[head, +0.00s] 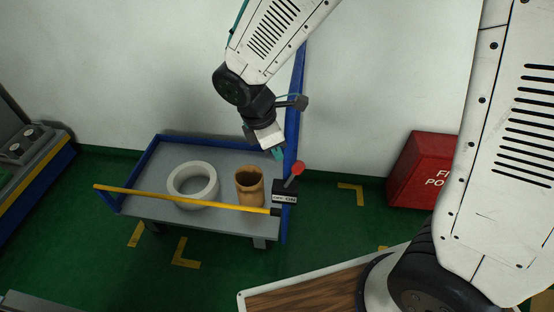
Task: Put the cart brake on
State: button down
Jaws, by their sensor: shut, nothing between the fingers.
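The cart (235,222) has a grey deck and blue frame and stands against the wall. A brake lever with a red knob (298,167) rises, tilted, from a dark box at the cart's right end. A label (284,198) on that box is too small to read surely. My gripper (278,153) is shut and empty. It points down, just above and left of the red knob; I cannot tell whether it touches the lever.
A white tape ring (174,188) and a brown cylinder (249,187) sit on the cart deck. A yellow bar (180,199) runs across the cart's front. A red box (420,172) stands right by the wall. Green floor between cart and red box is clear.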

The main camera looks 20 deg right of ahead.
jog(key=shift+s+d+r, duration=0.15)
jog(key=shift+s+r, duration=0.05)
jog(key=shift+r, duration=1)
jog(key=shift+s+d+r, duration=0.1)
jog(key=shift+s+r, duration=0.1)
jog(key=shift+r, duration=0.95)
jog(key=s+d+r+m+y, duration=0.1)
jog(key=s+d+r+m, duration=0.5)
jog(key=s+d+m, duration=0.1)
jog(key=s+d+r+m+t+y, duration=0.1)
jog(key=s+d+r+m+y, duration=0.1)
jog(key=s+d+r+m, duration=0.4)
jog(key=s+d+m, duration=0.1)
jog(key=s+m, duration=0.2)
jog(key=m, duration=0.2)
jog(key=shift+s+r+m, duration=0.25)
jog(key=shift+s+m, duration=0.1)
jog(key=shift+m, duration=0.05)
